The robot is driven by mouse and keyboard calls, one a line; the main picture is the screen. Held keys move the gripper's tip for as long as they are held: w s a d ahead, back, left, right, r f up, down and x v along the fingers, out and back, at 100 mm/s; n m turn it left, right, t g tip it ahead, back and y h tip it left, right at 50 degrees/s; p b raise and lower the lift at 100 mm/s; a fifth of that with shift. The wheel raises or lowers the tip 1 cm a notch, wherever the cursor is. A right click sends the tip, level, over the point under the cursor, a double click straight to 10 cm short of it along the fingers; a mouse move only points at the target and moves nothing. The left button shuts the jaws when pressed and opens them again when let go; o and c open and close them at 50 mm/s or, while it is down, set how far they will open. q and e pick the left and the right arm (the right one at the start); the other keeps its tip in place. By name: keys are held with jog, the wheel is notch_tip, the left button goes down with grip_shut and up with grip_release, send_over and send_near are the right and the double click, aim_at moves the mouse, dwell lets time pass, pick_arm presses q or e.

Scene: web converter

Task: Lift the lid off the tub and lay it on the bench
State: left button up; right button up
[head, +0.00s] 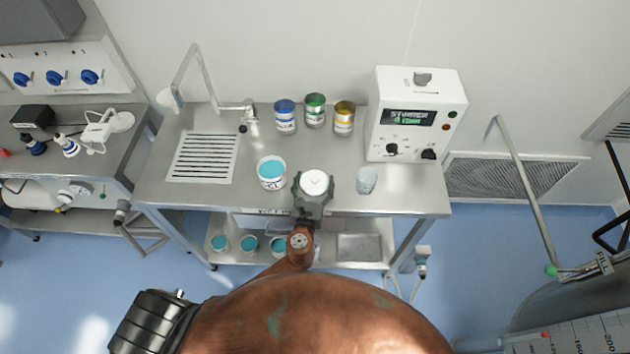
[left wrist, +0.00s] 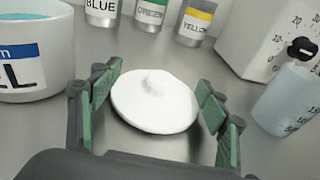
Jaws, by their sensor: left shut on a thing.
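The white round lid (head: 314,183) with its small knob is off the tub, between the green-padded fingers of my left gripper (head: 313,190). In the left wrist view the lid (left wrist: 155,103) lies level, knob up, with the fingers (left wrist: 155,112) on either side. My left gripper is shut on it, low over the bench (head: 400,198); I cannot tell whether the lid touches the steel. The white tub (head: 271,183) stands open just left of the gripper, with teal contents showing; it also shows in the left wrist view (left wrist: 35,75). My right gripper is not in view.
Blue (head: 285,118), green (head: 315,112) and yellow (head: 344,120) cans stand at the back. A translucent beaker (head: 367,181) stands close right of the gripper. A white control box (head: 415,115) stands back right. A slotted plate (head: 203,157) is at left.

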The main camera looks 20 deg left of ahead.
pick_arm(q)
jog(key=o, duration=1.3)
jog(key=v, duration=1.2)
jog(key=shift+d, duration=0.1)
